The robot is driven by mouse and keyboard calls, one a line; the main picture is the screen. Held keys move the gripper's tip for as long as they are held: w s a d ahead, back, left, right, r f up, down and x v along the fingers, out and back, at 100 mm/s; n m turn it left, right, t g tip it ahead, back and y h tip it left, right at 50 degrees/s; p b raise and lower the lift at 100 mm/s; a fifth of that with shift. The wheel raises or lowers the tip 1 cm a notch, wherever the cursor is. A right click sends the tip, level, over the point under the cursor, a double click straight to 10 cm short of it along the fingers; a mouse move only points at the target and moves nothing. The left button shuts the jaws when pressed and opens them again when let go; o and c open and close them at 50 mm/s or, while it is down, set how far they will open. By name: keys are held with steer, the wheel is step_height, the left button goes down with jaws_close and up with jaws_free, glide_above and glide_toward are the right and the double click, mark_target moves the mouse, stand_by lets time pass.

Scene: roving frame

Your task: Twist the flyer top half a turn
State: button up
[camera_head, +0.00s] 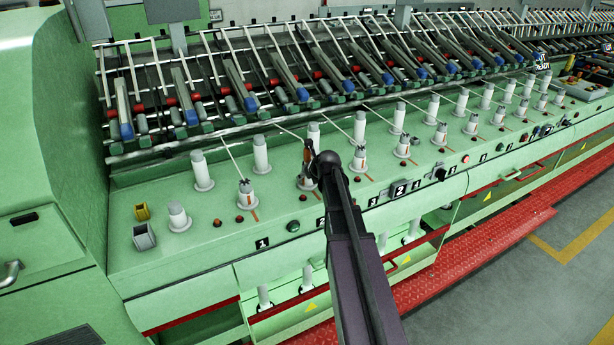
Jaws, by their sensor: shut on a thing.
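My gripper (309,168) reaches over the green machine from the front, above the number 2 place in the front row. It is shut on the flyer top there, which is mostly hidden behind my gripper and arm. The pale base of that flyer (304,184) shows just below. I cannot see the turn angle of the top or the exact finger contact. The neighbouring flyer top at place 1 (245,188) stands upright to the left, with an orange mark beside its base. Another flyer top (359,158) stands upright to the right.
White posts (201,172) stand in a row behind the flyers, with threads running to the rollers (240,88). A short post (178,214) and two small bins (144,236) stand at left. Dark knobs and red buttons line the front panel. A red step (455,270) runs along the floor.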

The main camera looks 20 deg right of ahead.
steer(key=o, duration=1.1)
steer(key=shift+n, duration=0.3)
steer(key=shift+w+n+y, duration=0.1)
steer(key=shift+n+y, duration=0.4)
steer(key=shift+y, duration=0.1)
steer(key=shift+n+y, duration=0.6)
steer(key=shift+n, duration=0.2)
steer(key=shift+g, duration=0.3)
steer(key=shift+n+y, duration=0.5)
steer(key=shift+n, duration=0.2)
steer(key=shift+n+g+y, duration=0.5)
steer(key=shift+n+y, duration=0.1)
steer(key=shift+n, duration=0.3)
